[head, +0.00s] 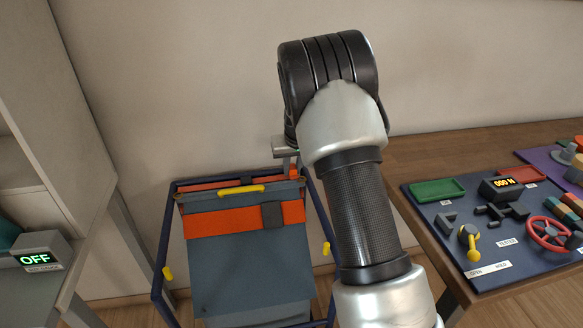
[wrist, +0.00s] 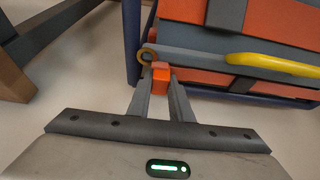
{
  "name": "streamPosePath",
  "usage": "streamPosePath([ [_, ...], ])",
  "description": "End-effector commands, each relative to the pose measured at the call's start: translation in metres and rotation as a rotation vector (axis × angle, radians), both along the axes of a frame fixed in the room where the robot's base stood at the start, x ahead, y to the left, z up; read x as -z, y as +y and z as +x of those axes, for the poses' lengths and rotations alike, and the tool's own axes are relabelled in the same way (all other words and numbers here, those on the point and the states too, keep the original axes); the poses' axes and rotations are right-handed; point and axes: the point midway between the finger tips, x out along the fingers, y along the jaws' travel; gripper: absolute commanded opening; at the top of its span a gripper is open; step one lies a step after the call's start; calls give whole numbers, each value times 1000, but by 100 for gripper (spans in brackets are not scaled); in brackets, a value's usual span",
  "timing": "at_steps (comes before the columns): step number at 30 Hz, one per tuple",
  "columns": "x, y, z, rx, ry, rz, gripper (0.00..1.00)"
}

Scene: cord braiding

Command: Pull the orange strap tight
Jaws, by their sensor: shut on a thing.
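The orange strap (head: 232,221) runs across the front of a blue-grey case (head: 245,275), through a dark grey buckle (head: 272,215). It also shows as broad orange bands in the wrist view (wrist: 195,12). My gripper (wrist: 160,82) is shut on a small orange end piece (wrist: 160,70), which looks like the strap's free end. A brass-coloured ring (wrist: 148,54) sits right beside this piece. In the head view my gripper (head: 287,158) is at the case's upper right corner, partly hidden behind my arm. I cannot tell how taut the strap is.
A yellow handle (head: 242,188) lies along the case's top edge. A dark blue frame (head: 164,235) with yellow knobs surrounds the case. A wooden table (head: 425,150) with a blue tool panel (head: 420,215) stands right; its display reads 000 N. A grey unit reading OFF (head: 40,252) stands left.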

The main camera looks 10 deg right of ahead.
Motion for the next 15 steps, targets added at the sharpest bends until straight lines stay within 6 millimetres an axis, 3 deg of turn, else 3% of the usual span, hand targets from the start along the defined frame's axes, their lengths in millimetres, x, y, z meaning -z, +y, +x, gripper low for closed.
streamPosePath([
  [9, 0, 0, 0, 2, 0, 1, 0],
  [10, 0, 0, 0, 2, 0, 1, 22],
  [13, 0, 0, 0, 1, 0, 0, 38],
  [15, 0, 0, 0, 1, 0, 0, 38],
])
